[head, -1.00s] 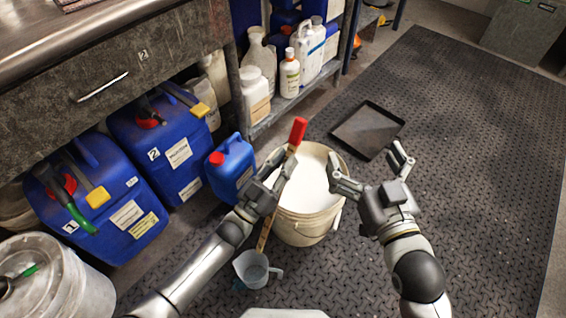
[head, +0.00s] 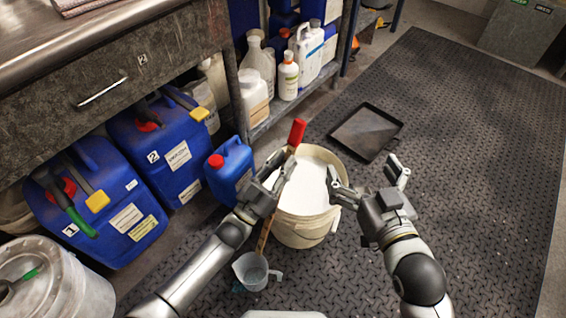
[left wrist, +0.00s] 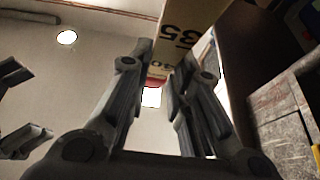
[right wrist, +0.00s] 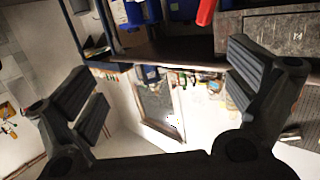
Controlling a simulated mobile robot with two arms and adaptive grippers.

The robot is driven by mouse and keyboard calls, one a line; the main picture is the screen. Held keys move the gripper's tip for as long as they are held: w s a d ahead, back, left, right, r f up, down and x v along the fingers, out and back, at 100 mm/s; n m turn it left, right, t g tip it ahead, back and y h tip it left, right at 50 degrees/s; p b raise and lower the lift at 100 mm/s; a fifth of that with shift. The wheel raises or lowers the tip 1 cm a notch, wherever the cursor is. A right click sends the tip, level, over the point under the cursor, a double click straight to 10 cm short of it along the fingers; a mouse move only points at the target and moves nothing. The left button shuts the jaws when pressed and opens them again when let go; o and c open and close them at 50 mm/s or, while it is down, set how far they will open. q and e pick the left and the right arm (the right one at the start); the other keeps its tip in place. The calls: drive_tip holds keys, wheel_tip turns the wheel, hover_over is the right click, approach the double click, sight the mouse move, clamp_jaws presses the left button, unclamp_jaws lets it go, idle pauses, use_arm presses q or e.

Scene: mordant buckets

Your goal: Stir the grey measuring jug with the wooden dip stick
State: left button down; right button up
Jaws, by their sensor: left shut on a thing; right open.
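The wooden dip stick (head: 263,236) has a red top end and slants down in front of the white bucket. My left gripper (head: 279,181) is shut on its upper part, below the red end. The stick, with printed numbers, also shows between the fingers in the left wrist view (left wrist: 186,38). The grey measuring jug (head: 247,270) stands upright on the floor at the bottom of the head view. The stick's lower end reaches the jug's mouth; its tip is hidden. My right gripper (head: 364,177) is open and empty, right of the bucket.
A white bucket (head: 300,232) with pale contents stands close behind the jug. Blue canisters (head: 231,168) and a shelf of bottles (head: 288,76) line the left. A lidded drum (head: 60,290) stands bottom left. A black tray (head: 367,132) lies behind; the mat is clear to the right.

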sight(291, 144)
use_arm(q)
drive_tip(key=shift+r+p, duration=0.75)
drive_tip(key=shift+r, duration=0.2)
drive_tip(key=shift+r+p, duration=0.7)
drive_tip(key=shift+r, duration=0.05)
drive_tip(key=shift+r+p, duration=0.8)
drive_tip(key=shift+r, duration=0.05)
use_arm(e)
drive_tip(key=s+d+f+g+h+p, duration=0.2)
drive_tip(key=s+d+f+g, duration=0.1)
drive_tip(key=s+f+g, duration=0.4)
drive_tip(key=s+d+f+g+h+p, duration=0.1)
drive_tip(key=s+d+f+g, duration=0.3)
drive_tip(key=s, duration=0.5)
use_arm(q)
drive_tip(key=shift+r+p, duration=0.9)
drive_tip(key=shift+r, duration=1.8)
use_arm(e)
wheel_tip(291, 144, down, 10)
drive_tip(key=w+a+g, duration=0.1)
drive_tip(key=shift+f+m+g, duration=0.15)
drive_tip(key=shift+m+g, duration=0.15)
drive_tip(key=shift+g, duration=0.1)
